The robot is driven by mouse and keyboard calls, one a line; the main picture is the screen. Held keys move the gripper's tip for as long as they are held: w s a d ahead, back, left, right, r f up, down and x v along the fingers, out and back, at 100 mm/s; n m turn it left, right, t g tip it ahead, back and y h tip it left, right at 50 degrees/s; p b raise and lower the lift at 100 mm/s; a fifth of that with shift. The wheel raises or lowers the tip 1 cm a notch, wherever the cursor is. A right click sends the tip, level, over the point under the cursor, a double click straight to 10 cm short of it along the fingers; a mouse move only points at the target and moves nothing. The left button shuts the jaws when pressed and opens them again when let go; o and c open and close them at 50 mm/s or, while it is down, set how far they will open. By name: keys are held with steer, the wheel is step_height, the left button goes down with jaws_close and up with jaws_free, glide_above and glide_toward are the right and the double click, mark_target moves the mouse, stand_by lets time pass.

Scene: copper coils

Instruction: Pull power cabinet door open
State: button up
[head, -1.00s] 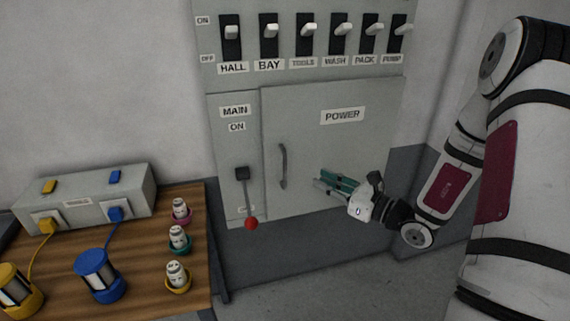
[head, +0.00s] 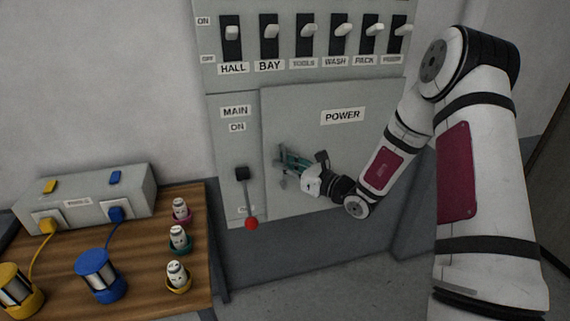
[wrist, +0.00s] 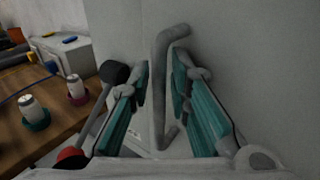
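The power cabinet door (head: 350,185) is a grey panel labelled POWER, and it looks shut. Its vertical grey handle (wrist: 163,85) stands near the door's left edge; in the head view my gripper mostly covers it. My gripper (head: 282,163) is at the handle, coming from the right. In the wrist view my gripper (wrist: 160,85) has its two teal-padded fingers apart, one on each side of the handle. Gaps show between the handle and both fingers, so it is not gripped.
Switches (head: 307,40) line the panel above. A wooden table (head: 140,270) with a grey box, lanterns and small bottles stands at left.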

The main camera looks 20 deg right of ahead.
jaws_close()
